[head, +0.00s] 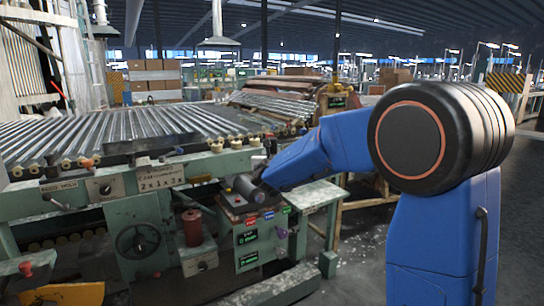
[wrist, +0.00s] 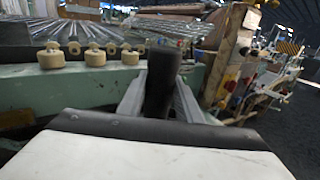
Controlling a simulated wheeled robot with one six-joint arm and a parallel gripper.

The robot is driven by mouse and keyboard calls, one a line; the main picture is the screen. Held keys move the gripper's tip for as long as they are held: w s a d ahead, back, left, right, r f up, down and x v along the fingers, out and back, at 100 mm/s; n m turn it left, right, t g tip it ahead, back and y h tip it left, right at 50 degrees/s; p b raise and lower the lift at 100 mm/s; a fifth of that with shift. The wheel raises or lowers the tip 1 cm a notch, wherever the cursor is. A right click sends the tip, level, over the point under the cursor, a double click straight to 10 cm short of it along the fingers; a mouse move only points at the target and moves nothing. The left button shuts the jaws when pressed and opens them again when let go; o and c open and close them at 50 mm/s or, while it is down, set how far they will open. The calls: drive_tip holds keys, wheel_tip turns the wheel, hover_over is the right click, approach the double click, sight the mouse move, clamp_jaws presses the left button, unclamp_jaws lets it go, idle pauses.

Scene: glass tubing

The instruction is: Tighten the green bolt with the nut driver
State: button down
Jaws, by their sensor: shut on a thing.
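In the wrist view, my gripper (wrist: 162,92) is shut on a dark, thick, upright handle, which I take to be the nut driver (wrist: 163,70). Its lower end is hidden between the fingers and behind the gripper body. In the head view, my gripper (head: 258,180) is at the end of the blue arm, over the green machine's control box. A dark cylinder, likely the same nut driver (head: 244,187), shows there. I cannot make out the green bolt for certain in either view.
A green machine frame (head: 120,187) carries a bed of shiny tubes (head: 110,130). Cream rollers (wrist: 95,56) line its front edge. A handwheel (head: 138,241) and a red cylinder (head: 191,228) sit below. A small pale table (head: 315,194) stands right of the control box (head: 262,240). Open floor lies right.

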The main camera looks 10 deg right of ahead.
sight(272, 138)
drive_tip(key=shift+r, duration=3.25)
